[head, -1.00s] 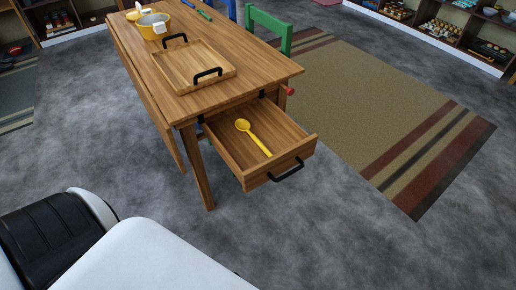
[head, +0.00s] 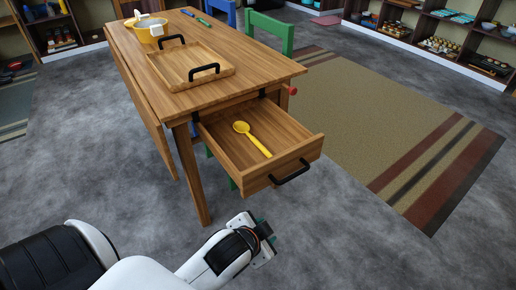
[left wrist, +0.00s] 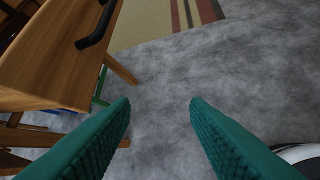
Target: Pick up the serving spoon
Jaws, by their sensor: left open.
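The yellow serving spoon (head: 252,139) lies in the open wooden drawer (head: 225,151) of the table, its bowl toward the back left and its handle toward the drawer front. My left gripper (head: 268,236) is low in front of the table, below and short of the drawer, apart from it. In the left wrist view its two green fingers (left wrist: 160,110) are spread with only grey floor between them. The drawer front (left wrist: 55,60) with its black handle (left wrist: 97,25) shows at the upper left there; the spoon is not seen in that view. My right gripper is not in view.
The wooden table (head: 235,86) carries a tray (head: 182,85) with black handles and a yellow pot (head: 147,32). A green chair (head: 270,30) stands behind it. A striped rug (head: 390,115) lies to the right. The floor in front of the drawer is clear.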

